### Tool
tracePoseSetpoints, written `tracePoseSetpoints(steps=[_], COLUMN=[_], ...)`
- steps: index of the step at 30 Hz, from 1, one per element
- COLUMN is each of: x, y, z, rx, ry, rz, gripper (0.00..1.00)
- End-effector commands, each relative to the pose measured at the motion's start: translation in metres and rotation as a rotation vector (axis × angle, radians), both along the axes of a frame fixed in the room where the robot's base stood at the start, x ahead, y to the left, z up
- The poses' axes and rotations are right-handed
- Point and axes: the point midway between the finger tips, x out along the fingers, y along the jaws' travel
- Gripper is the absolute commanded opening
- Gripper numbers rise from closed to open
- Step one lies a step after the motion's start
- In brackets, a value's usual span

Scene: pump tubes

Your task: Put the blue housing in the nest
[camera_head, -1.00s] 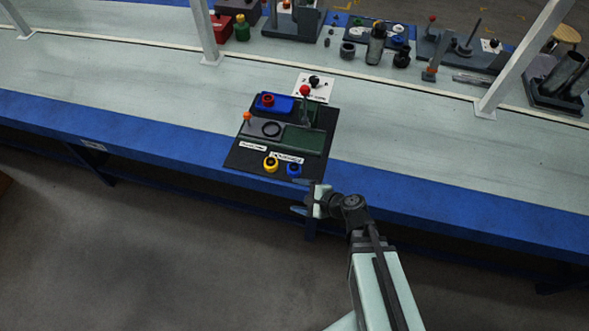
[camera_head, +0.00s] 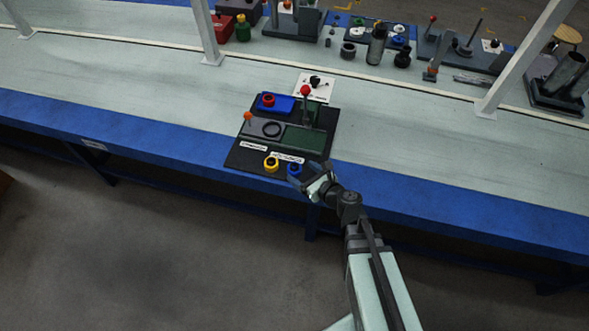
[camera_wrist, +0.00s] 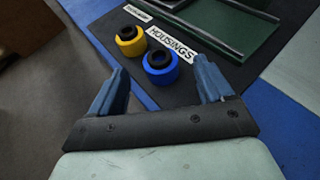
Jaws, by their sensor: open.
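The blue housing (camera_wrist: 160,68) is a short blue ring with a dark bore. It stands on the black board near its front edge, and in the head view (camera_head: 294,169) it is just beyond my fingertips. My gripper (camera_head: 307,181) is open and empty. In the wrist view its two blue fingers (camera_wrist: 160,85) are spread, with the blue housing between and ahead of them, apart from both. The nest cannot be told for certain; a fixture with a dark round ring (camera_head: 271,129) sits mid-board, beside a dark green panel (camera_head: 304,138).
A yellow housing (camera_wrist: 131,41) stands left of the blue one, by a label reading HOUSINGS (camera_wrist: 172,44). A red-knobbed lever (camera_head: 306,91), an orange-topped post (camera_head: 248,117) and a blue block with a red ring (camera_head: 274,103) rise behind. The bench right of the board is clear.

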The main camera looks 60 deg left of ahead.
Motion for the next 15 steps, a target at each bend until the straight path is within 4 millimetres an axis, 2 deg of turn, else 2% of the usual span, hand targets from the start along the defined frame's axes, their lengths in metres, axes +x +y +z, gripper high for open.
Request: tracePoseSetpoints(steps=[9, 15], x=[-0.006, -0.008], y=[0.043, 0.048], z=[-0.018, -0.02], rx=[0.0, 0.0], ry=[-0.001, -0.001], rz=[0.003, 0.002], gripper=[0.8, 0.8])
